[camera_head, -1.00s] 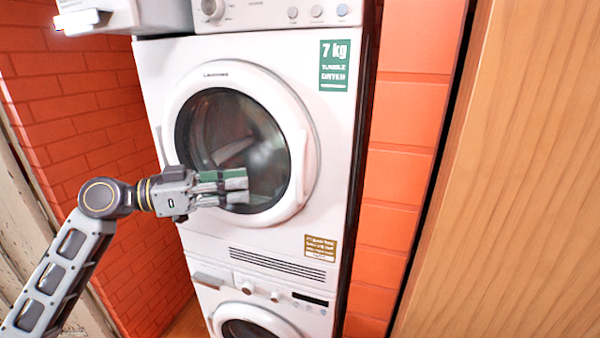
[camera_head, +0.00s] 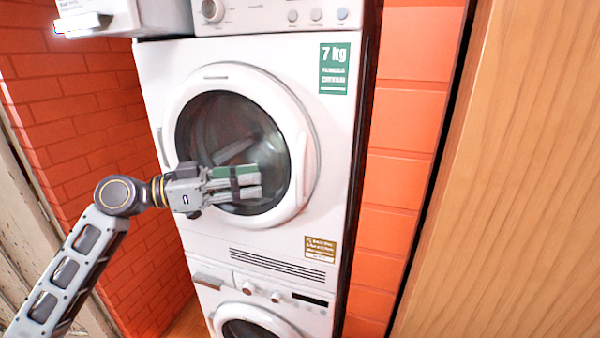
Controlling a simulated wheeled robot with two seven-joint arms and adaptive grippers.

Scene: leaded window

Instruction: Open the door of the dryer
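The white dryer (camera_head: 230,50) stands stacked on top of another machine. Its round door (camera_head: 296,120) has a white rim and dark glass, and looks shut. A raised handle (camera_head: 303,168) shows at the right side of the door rim. My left gripper (camera_head: 255,184) is in front of the lower middle of the glass, its fingers pointing right, left of the handle and apart from it. Its fingers are seen side-on, so I cannot tell whether they are open or shut. It seems to hold nothing. My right gripper is not in view.
A white washing machine (camera_head: 215,295) stands under the dryer. A wooden panel (camera_head: 510,180) fills the right side. Orange brick wall (camera_head: 400,180) shows between it and the dryer, and more brick (camera_head: 75,110) is at the left. An open white drawer (camera_head: 82,24) juts out at the top left.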

